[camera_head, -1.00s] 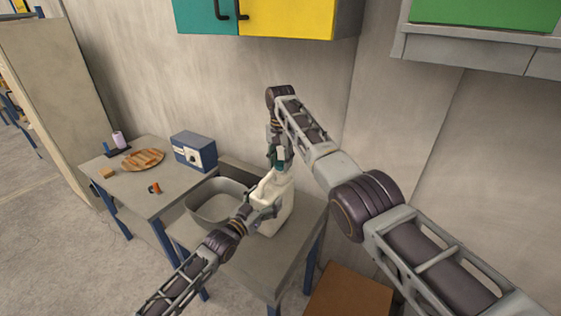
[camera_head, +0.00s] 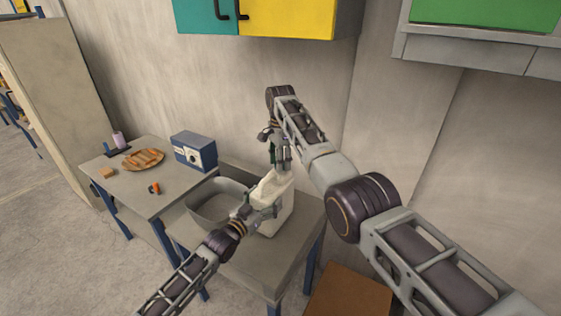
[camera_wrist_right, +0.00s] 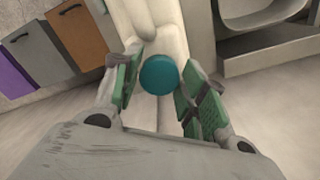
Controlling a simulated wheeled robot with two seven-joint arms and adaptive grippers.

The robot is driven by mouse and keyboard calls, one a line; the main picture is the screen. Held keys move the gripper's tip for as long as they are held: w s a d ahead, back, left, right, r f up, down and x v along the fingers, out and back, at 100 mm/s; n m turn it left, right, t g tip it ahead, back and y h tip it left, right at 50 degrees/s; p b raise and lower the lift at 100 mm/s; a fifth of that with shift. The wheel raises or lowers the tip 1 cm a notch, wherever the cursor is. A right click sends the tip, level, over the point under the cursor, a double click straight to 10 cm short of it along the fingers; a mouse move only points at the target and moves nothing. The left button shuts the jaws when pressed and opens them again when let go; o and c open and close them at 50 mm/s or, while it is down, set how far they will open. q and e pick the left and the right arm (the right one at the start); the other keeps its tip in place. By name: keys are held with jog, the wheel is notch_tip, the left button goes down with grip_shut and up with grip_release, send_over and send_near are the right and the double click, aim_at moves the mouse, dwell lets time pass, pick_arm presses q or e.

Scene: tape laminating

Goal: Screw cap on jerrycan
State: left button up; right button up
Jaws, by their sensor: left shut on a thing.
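The white jerrycan (camera_head: 277,212) stands upright on the front table, and its pale body also shows in the right wrist view (camera_wrist_right: 165,25). My left gripper (camera_head: 264,203) is shut on the jerrycan at its upper left side. The teal cap (camera_wrist_right: 158,76) shows as a round disc in the right wrist view, at the jerrycan's top; how far it is seated cannot be told. My right gripper (camera_wrist_right: 158,88) is open, with its green pads on either side of the cap. In the head view the right gripper's fingers hide the cap.
A grey basin (camera_head: 212,205) stands left of the jerrycan on the same table (camera_head: 250,262). A second table (camera_head: 143,190) holds a blue box (camera_head: 193,151), a round wooden plate (camera_head: 143,159) and small items. A wall rises close behind.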

jog(key=shift+o, duration=1.4)
jog(key=shift+r, duration=0.15)
jog(key=shift+d+r, duration=0.1)
jog(key=shift+r, duration=2)
